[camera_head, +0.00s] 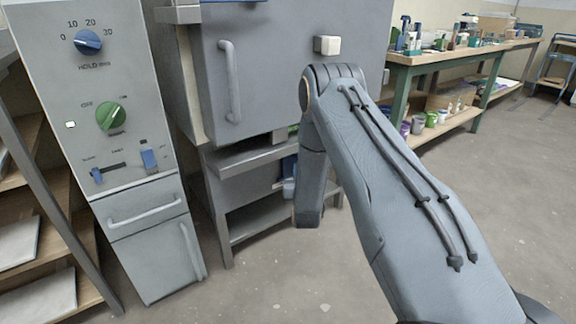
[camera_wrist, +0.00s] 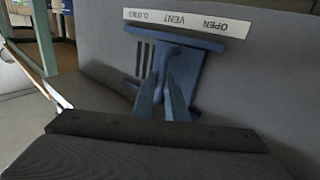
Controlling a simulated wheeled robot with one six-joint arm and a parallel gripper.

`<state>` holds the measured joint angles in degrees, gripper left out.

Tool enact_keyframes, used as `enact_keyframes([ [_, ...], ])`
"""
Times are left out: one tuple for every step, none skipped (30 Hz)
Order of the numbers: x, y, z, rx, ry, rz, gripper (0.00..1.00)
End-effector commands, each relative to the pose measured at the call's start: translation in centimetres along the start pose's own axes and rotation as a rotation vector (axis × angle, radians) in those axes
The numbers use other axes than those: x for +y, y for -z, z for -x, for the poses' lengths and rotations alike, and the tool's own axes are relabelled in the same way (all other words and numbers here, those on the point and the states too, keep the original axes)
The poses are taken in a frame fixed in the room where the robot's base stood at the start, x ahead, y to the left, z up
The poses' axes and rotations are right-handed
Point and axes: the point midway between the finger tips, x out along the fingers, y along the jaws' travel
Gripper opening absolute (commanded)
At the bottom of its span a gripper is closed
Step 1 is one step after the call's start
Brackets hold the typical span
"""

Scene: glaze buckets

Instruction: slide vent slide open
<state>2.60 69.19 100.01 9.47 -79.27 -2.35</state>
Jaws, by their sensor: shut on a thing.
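The vent slide (camera_wrist: 203,84) is a blue plate with a raised grip in the wrist view. It sits on a grey panel (camera_wrist: 260,75), below a white label strip (camera_wrist: 190,20) that appears upside down, with CLOSED at the left, VENT in the middle and OPEN at the right. Dark vent slots (camera_wrist: 143,57) show just left of the plate; the plate covers the area to their right. My gripper (camera_wrist: 164,82) is shut on the slide's grip, its two fingers hiding part of it. In the head view my arm largely hides this spot below the kiln.
A grey kiln (camera_head: 275,70) with a door handle stands on a metal stand (camera_head: 245,225). A control cabinet (camera_head: 100,130) with blue and green knobs is at the left. A workbench (camera_head: 440,57) with pots is at the back right. The floor at right is clear.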

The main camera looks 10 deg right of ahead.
Motion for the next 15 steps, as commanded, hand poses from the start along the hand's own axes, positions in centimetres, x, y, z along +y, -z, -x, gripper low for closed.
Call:
enact_keyframes([
  [0.55, 0.21, 0.13, 0.001, -0.009, 0.0, 0.0],
  [0.81, 0.18, 0.17, 0.001, -0.014, 0.0, 0.0],
  [0.98, 0.14, 0.19, 0.002, -0.017, 0.0, 0.0],
  [1.11, 0.12, 0.18, 0.002, -0.019, 0.0, 0.0],
  [1.18, 0.1, 0.17, 0.002, -0.02, 0.0, 0.0],
  [1.21, 0.08, 0.14, 0.002, -0.02, 0.0, 0.0],
  [1.23, 0.08, 0.13, 0.002, -0.02, 0.0, 0.0],
  [1.23, 0.07, 0.13, 0.002, -0.02, 0.0, 0.0],
  [1.23, 0.07, 0.13, 0.002, -0.021, 0.0, 0.0],
  [1.22, 0.07, 0.14, 0.002, -0.02, 0.0, 0.0],
  [1.21, 0.07, 0.14, 0.002, -0.02, 0.0, 0.0],
  [1.19, 0.06, 0.14, 0.002, -0.02, 0.0, 0.19],
  [1.18, 0.06, 0.14, 0.002, -0.02, 0.0, 0.24],
  [1.17, 0.06, 0.15, 0.002, -0.02, 0.0, 0.29],
  [1.15, 0.05, 0.16, 0.002, -0.02, 0.0, 0.31],
])
